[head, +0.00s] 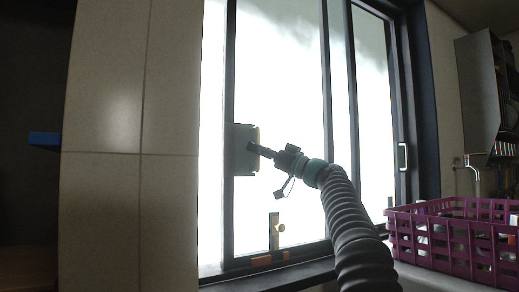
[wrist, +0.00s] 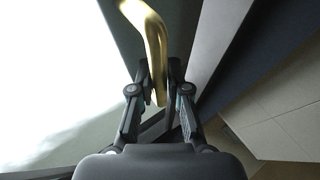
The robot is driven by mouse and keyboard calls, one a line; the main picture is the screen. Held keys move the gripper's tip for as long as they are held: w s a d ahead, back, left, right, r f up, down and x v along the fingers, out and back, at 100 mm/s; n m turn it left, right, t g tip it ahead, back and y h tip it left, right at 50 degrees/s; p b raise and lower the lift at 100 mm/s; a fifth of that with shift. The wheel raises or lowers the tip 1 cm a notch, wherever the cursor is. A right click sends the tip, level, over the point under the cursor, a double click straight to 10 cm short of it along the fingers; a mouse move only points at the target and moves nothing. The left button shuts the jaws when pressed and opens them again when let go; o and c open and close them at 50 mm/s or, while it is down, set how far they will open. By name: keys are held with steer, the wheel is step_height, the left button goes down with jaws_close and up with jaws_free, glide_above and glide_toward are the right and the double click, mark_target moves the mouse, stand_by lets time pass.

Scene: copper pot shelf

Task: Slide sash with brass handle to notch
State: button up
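The sash is a pale glass pane in a dark frame (head: 229,100), upright in the window. A grey plate (head: 243,160) sits on its left stile, and the brass handle (head: 258,135) shows at the plate's right edge. My gripper (head: 252,147) reaches the handle from the right. In the wrist view, the curved brass handle (wrist: 152,35) runs down between the two fingertips of my gripper (wrist: 159,75), which close in on both its sides. Orange marks (head: 262,260) lie on the lower track; I cannot tell whether they border the notch.
A brass piece with a knob (head: 275,231) stands at the bottom of the window. A purple basket (head: 455,235) with items sits on the counter at the right. A tiled wall (head: 130,100) borders the window at the left, with a blue block (head: 44,139) beyond it.

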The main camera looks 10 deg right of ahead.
steer(key=shift+s+d, duration=0.1)
steer(key=shift+d, duration=0.1)
steer(key=v, duration=1.1)
steer(key=shift+s+d+f, duration=0.15)
steer(key=shift+s+d, duration=0.1)
steer(key=shift+a, duration=0.1)
